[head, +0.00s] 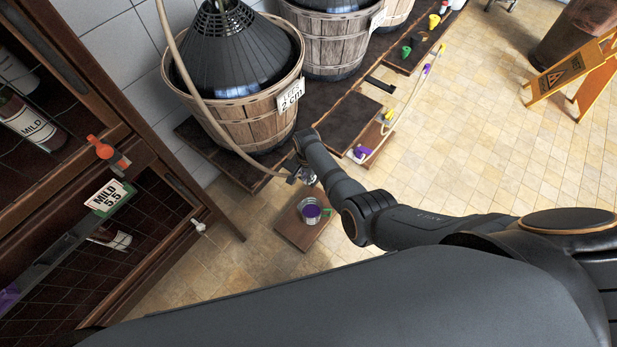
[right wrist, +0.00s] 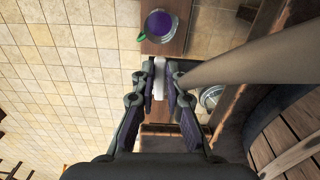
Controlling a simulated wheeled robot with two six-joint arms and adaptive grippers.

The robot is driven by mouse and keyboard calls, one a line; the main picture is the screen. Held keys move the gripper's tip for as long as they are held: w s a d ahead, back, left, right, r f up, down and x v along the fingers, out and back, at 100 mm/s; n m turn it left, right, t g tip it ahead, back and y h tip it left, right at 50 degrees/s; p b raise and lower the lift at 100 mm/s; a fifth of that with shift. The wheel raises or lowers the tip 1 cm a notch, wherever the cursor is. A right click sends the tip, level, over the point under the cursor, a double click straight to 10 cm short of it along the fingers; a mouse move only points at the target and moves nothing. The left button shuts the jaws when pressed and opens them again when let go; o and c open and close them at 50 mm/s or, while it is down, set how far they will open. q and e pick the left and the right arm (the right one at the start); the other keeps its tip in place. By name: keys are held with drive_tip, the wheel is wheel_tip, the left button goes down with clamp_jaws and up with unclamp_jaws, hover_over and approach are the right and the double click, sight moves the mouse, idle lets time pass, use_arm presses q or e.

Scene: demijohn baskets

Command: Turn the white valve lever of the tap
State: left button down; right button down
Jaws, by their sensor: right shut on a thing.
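The hose (right wrist: 225,68) runs past the fingers on the right there. The tap body is mostly hidden by the fingers. A metal cup (head: 311,212) with purple liquid stands on a small wooden board below the gripper, and the cup also shows in the right wrist view (right wrist: 160,27). My left gripper is out of view.
A slatted wooden basket (head: 265,125) with a dark demijohn stands behind the gripper, with further baskets beyond. A wooden bottle rack (head: 190,215) stands at left. A yellow floor sign (head: 570,72) is at far right. Tiled floor is open at right.

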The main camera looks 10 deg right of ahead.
drive_tip(key=shift+w+m, duration=0.15)
drive_tip(key=shift+m, duration=0.25)
drive_tip(key=c, duration=1.4)
unclamp_jaws()
drive_tip(key=shift+o, duration=0.2)
